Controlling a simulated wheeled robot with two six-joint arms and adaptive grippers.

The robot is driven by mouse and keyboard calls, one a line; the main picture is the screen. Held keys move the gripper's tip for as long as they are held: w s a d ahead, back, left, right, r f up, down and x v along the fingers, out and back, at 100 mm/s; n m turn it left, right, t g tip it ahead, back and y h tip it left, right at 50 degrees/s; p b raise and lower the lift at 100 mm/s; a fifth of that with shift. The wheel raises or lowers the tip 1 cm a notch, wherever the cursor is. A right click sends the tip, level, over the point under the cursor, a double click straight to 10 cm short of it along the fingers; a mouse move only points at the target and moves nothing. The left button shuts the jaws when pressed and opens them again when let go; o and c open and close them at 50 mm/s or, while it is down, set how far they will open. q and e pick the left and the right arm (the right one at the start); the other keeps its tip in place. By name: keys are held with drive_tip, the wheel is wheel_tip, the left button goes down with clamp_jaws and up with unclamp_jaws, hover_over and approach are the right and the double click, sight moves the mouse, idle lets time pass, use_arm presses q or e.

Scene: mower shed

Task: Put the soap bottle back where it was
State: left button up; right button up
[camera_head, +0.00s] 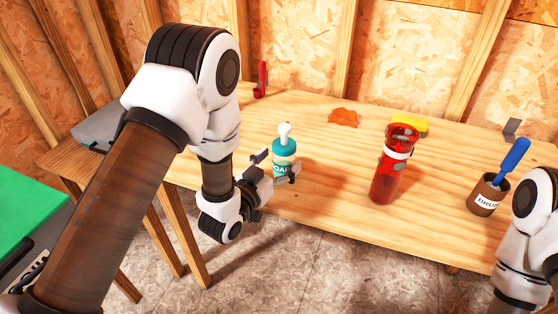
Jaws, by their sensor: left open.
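The soap bottle (284,155) is teal with a pale label and a white pump top. It stands upright near the front left edge of the wooden table (335,208). My left gripper (277,170) is open at the bottle, with one finger showing on each side of it. Whether the fingers touch the bottle I cannot tell. The lower part of the bottle is partly hidden by the gripper. My right arm comes in at the right edge, and its gripper does not show clearly.
A red bottle (388,170) stands mid-table. A brown cup (487,196) with a blue-handled brush (514,156) is at the right. The table between the soap and red bottles is clear.

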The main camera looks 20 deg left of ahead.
use_arm(q)
drive_tip(key=shift+s+a+f, duration=0.1)
drive_tip(key=shift+s+f, duration=0.05)
drive_tip(key=shift+s, duration=0.3)
drive_tip(key=b+v, duration=0.1)
drive_tip(key=v, duration=0.6)
